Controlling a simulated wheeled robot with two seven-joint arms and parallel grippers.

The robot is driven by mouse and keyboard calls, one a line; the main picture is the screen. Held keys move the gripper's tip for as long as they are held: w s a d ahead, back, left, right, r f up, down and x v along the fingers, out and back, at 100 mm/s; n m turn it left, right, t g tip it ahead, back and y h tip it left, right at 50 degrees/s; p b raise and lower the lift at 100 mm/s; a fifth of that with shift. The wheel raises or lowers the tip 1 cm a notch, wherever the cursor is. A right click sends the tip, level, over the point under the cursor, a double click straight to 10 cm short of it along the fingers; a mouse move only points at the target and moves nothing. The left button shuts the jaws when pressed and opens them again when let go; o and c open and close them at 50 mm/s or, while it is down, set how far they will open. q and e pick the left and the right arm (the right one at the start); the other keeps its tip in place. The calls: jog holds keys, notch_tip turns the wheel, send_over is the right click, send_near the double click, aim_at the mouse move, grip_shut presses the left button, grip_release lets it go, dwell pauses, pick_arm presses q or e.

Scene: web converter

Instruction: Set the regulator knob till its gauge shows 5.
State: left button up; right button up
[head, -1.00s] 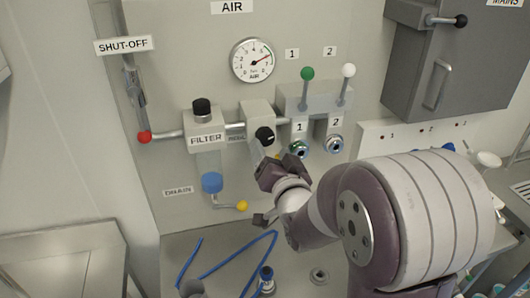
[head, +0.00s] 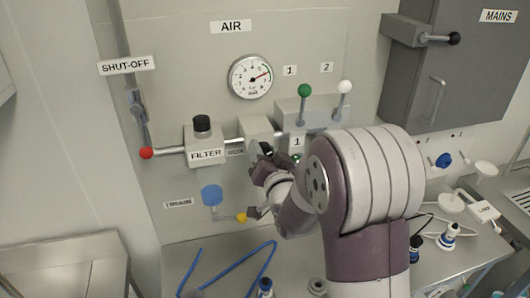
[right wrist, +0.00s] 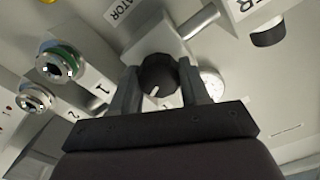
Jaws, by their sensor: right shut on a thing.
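The regulator's black knob (right wrist: 157,75) with a white pointer mark sits between the two fingers of my right gripper (right wrist: 160,85) in the right wrist view. The gripper is shut on it. In the head view my right gripper (head: 265,165) is at the front of the grey regulator block (head: 258,128) and mostly hides the knob. The round white AIR gauge (head: 250,77) is above the regulator. My left gripper is not in view.
The filter (head: 203,140) is left of the regulator, and the red-ended shut-off lever (head: 146,153) is farther left. Green (head: 305,90) and white (head: 345,87) levers stand to the right. A blue hose (head: 235,268) lies on the bench below.

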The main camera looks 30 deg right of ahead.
jog(key=shift+f+n+b, duration=0.2)
jog(key=shift+n+b, duration=1.7)
jog(key=shift+b, duration=0.6)
jog(key=n+b, duration=0.2)
jog(key=shift+a+r+b, duration=0.1)
jog(key=shift+r+b, duration=0.1)
jog(key=shift+b, duration=0.2)
jog(key=shift+r+n, duration=0.1)
jog(key=shift+n, duration=0.3)
jog(key=shift+r, duration=0.1)
jog(key=o, duration=1)
jog(key=shift+w, duration=0.1)
